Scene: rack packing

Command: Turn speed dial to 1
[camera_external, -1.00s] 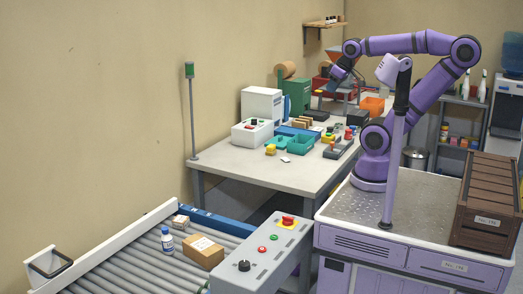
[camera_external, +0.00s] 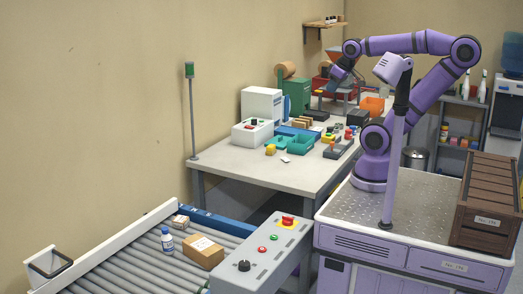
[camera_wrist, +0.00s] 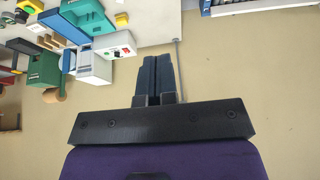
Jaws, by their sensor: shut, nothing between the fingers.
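A black dial (camera_external: 244,265) sits on the near end of the grey control panel (camera_external: 262,252) beside the roller conveyor, at the bottom of the external view. Its markings are too small to read. A second black knob (camera_external: 253,122) shows on the white machine on the table, so I cannot tell for certain which is the speed dial. My gripper (camera_external: 331,86) hangs over the back of the table, far from the panel. In the wrist view my gripper (camera_wrist: 158,62) has its two dark fingers together, with nothing between them.
The panel also carries a green button (camera_external: 273,238), a red button (camera_external: 261,250) and a red stop button (camera_external: 288,221). A cardboard box (camera_external: 203,252) and a white bottle (camera_external: 167,243) stand on the conveyor (camera_external: 130,268). Bins and machines crowd the table (camera_external: 245,168); its near end is mostly clear.

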